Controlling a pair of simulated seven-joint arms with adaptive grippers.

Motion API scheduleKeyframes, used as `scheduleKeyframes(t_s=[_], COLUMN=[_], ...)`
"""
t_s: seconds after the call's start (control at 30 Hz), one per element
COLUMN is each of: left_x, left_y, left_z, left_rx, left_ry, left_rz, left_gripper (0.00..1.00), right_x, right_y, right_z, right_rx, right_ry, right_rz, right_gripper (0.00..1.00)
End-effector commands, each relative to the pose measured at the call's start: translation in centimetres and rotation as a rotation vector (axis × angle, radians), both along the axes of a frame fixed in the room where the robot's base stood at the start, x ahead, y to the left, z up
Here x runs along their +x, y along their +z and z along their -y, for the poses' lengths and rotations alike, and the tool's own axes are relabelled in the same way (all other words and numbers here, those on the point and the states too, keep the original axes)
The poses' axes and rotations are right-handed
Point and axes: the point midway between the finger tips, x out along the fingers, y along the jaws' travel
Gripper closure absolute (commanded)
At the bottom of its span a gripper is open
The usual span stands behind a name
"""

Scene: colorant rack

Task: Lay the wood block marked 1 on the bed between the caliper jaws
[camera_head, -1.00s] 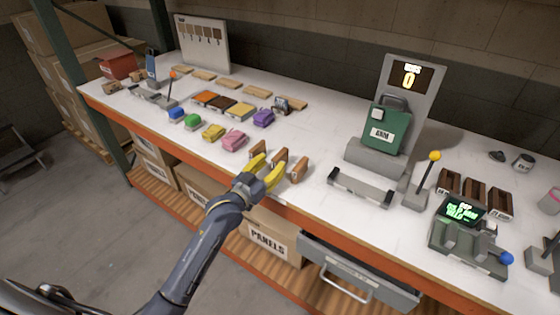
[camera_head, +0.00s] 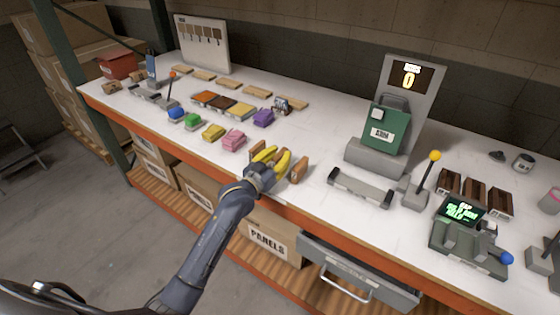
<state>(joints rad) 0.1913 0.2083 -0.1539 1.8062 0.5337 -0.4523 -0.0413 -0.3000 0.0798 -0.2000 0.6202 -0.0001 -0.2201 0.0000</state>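Three small brown wood blocks stand near the front edge of the bench: a left one (camera_head: 257,148), a middle one between my fingers, and a right one (camera_head: 300,170). No number on them can be read. My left gripper (camera_head: 278,154) has its yellow fingers on either side of the middle block, which they mostly hide. Whether the fingers press on it cannot be told. A grey device with a green-lit gap display (camera_head: 461,211), likely the caliper, stands at the right with a blue knob (camera_head: 507,258); its bed looks empty. My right gripper is not in view.
Coloured pieces, including a pink one (camera_head: 233,140) and a purple one (camera_head: 263,118), lie left of the blocks.

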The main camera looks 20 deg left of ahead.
Motion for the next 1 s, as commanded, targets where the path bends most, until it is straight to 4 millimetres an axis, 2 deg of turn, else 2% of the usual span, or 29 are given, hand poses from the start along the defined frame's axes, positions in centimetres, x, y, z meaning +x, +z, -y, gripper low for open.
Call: scheduleKeyframes(t_s=[0.03, 0.2, 0.83, 1.0], left_x=[0.0, 0.0, 0.0, -1.5], left_y=[0.0, 0.0, 0.3, 0.1], left_z=[0.0, 0.0, 0.0, -0.5], left_rx=[0.0, 0.0, 0.0, 0.001], left_ry=[0.0, 0.0, 0.0, 0.0], left_rz=[0.0, 0.0, 0.001, -0.001], left_gripper=[0.83, 1.0, 1.0, 1.0], right_x=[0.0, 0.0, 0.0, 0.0], right_y=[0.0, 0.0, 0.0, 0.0], right_z=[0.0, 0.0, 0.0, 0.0], right_rx=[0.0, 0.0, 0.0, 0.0], right_ry=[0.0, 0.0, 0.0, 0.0], right_rz=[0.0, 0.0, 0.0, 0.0], right_gripper=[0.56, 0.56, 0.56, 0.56])
